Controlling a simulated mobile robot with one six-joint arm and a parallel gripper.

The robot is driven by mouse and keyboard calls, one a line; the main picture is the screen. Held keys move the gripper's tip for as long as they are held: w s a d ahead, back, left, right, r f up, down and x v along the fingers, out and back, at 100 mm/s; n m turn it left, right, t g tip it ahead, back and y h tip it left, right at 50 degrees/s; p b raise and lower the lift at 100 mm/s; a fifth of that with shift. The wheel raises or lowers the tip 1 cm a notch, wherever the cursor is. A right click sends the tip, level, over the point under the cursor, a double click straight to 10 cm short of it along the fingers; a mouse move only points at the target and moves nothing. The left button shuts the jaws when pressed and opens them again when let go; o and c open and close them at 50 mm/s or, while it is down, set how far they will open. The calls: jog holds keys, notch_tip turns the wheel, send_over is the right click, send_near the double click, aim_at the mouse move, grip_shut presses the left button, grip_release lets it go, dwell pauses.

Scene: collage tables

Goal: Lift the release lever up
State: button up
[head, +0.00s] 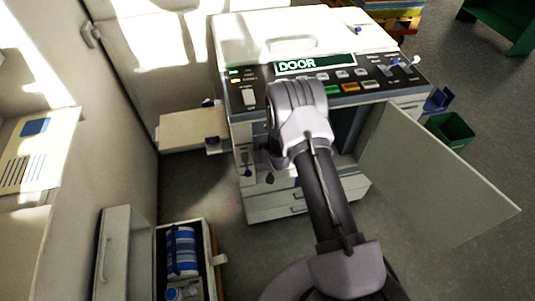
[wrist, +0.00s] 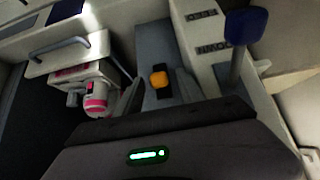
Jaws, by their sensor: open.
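The copier (head: 300,40) stands with its front door (head: 440,170) swung open to the right, and its display reads DOOR. In the wrist view, a lever with a blue handle (wrist: 247,32) stands at the right beside a pale panel with lettering that looks upside down. It appears to be the release lever. My gripper (wrist: 180,122) is a dark shape across the bottom of the wrist view, open, with the lever beyond it to the right. I see no contact with the lever. In the head view my arm covers part of the copier's front, and the lever is hidden.
An orange knob (wrist: 159,79) sits on a dark strip inside the copier, left of the lever. A pink-and-white part (wrist: 98,97) is farther left. A side tray (head: 190,131) sticks out left. An open drawer with blue items (head: 182,250) is at lower left.

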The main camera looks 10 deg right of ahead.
jog(key=p+v, duration=0.4)
jog(key=v, duration=1.2)
jog(key=shift+r, duration=0.1)
